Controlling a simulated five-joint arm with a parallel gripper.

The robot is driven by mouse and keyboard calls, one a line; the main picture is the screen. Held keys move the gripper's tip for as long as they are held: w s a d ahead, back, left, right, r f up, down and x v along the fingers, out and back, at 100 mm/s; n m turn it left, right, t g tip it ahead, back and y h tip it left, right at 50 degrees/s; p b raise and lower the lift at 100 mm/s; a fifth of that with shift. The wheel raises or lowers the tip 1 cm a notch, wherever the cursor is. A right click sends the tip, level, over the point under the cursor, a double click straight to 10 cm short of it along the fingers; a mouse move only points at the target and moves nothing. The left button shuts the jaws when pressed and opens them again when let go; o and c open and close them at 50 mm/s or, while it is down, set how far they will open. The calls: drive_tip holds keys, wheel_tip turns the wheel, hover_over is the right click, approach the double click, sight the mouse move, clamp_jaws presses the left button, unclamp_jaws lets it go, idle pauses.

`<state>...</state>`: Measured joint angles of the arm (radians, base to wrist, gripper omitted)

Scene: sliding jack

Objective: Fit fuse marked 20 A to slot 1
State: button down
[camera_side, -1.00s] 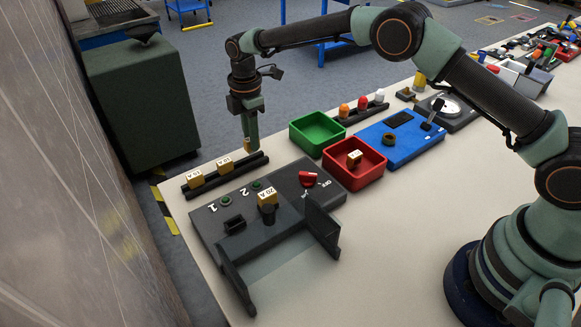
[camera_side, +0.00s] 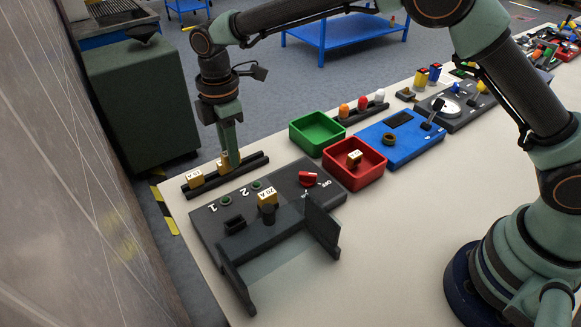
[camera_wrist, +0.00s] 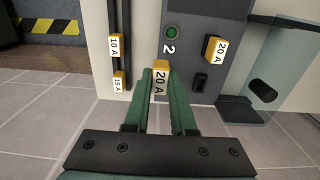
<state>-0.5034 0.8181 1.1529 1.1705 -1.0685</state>
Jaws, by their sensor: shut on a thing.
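My gripper (camera_side: 231,162) is shut on a yellow fuse marked 20 A, readable in the wrist view (camera_wrist: 160,80). It is above the rack side of the dark fuse panel (camera_side: 285,188). Slot 1 (camera_side: 234,223) is an empty black socket beside the numeral 1; it also shows in the wrist view (camera_wrist: 200,83), right of the held fuse. Slot 2 holds another fuse marked 20 A (camera_side: 267,198), also visible in the wrist view (camera_wrist: 214,48). In the side view, the held fuse is largely hidden by the jaws.
The black rack (camera_side: 255,160) carries a 15 A fuse (camera_side: 195,178) and a 10 A fuse (camera_wrist: 115,46). The clear cover (camera_side: 275,262) stands open toward the front. A red knob (camera_side: 308,179) sits on the panel. A red bin (camera_side: 370,180) holds a fuse; a green bin (camera_side: 317,132) is empty.

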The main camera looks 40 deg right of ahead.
drive_tip(key=s+a+r, duration=0.2)
drive_tip(key=s+a, duration=0.2)
drive_tip(key=s, duration=0.4)
drive_tip(key=shift+s+a+r, duration=0.3)
drive_tip(key=shift+s+a, duration=0.05)
drive_tip(key=shift+a, duration=0.05)
drive_tip(key=shift+f, duration=0.1)
drive_tip(key=shift+f, duration=2.8)
drive_tip(key=shift+f, duration=1.25)
drive_tip(key=c, duration=0.7)
unclamp_jaws()
